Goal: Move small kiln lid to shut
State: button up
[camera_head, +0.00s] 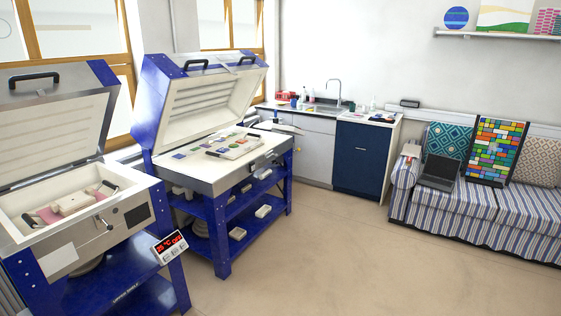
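The small kiln (62,270) stands at the left on a blue stand. Its lid (52,125) is raised, tilted back behind the open chamber, with its pale inner face showing. A black handle (34,80) sits on the lid near its top. Inside the chamber lie a pale block-like piece (73,202) and something pink, with dark handles beside them. My gripper is not in view.
A larger kiln (196,180) with a raised lid (207,95) stands just right of the small one. A digital display (171,246) juts from the small kiln's stand. A striped sofa (470,205) stands right. The floor (335,260) between is clear.

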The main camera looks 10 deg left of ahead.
aim_at(54, 117)
jog(key=i+u, duration=0.25)
jog(key=i, duration=0.25)
jog(key=i+l+u, duration=0.25)
jog(key=i, duration=0.25)
jog(key=i+j+u, duration=0.3)
jog(key=u, duration=0.2)
jog(key=i+j+u, duration=0.1)
jog(key=i+u, duration=0.9)
jog(key=i+l+u, duration=0.15)
jog(key=i+u, duration=0.15)
jog(key=u, duration=0.2)
